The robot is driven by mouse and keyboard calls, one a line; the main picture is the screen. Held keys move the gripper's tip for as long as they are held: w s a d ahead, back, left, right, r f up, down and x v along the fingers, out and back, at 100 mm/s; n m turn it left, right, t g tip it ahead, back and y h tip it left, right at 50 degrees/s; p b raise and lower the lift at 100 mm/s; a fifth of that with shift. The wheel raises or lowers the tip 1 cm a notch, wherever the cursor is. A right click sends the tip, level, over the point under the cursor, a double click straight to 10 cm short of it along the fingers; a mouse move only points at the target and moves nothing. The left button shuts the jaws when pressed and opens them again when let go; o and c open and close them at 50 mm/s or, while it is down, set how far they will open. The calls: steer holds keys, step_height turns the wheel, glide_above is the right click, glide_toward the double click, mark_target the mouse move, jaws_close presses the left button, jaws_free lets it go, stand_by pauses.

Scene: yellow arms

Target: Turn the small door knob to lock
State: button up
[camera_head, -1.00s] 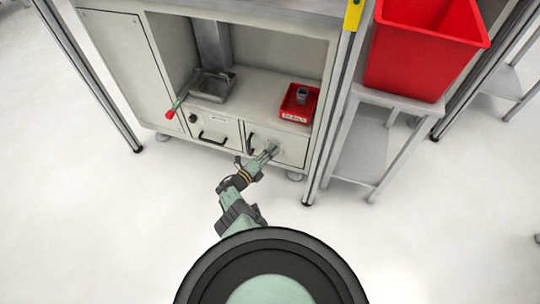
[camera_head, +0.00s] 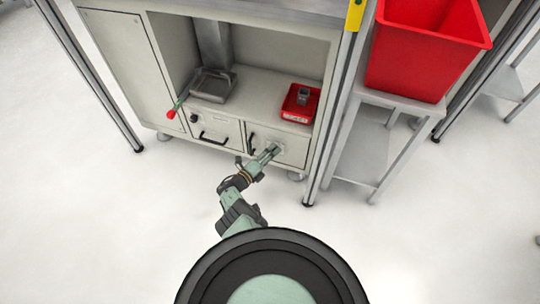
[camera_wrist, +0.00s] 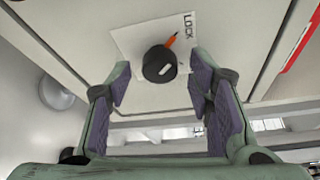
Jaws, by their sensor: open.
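The small black door knob (camera_wrist: 159,65) is in the upper middle of the wrist view, on a white label (camera_wrist: 128,40) marked "LOCK". An orange pointer (camera_wrist: 170,41) sticks out from the knob toward the upper right, near the lettering. My gripper (camera_wrist: 160,78) is open, its purple-padded fingers to the left and right of the knob with visible gaps. I cannot tell how far the fingertips are from the panel. In the head view my gripper (camera_head: 267,153) is at the lower right door (camera_head: 292,149) of the cabinet and hides the knob.
A black handle (camera_head: 251,139) is left of my gripper, with a drawer (camera_head: 222,127) beyond it. A small red bin (camera_head: 293,113) sits on the shelf above. A metal post (camera_head: 325,150) stands close on the right. The floor in front is clear.

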steer(key=v, duration=1.2)
steer(key=shift+r, duration=0.1)
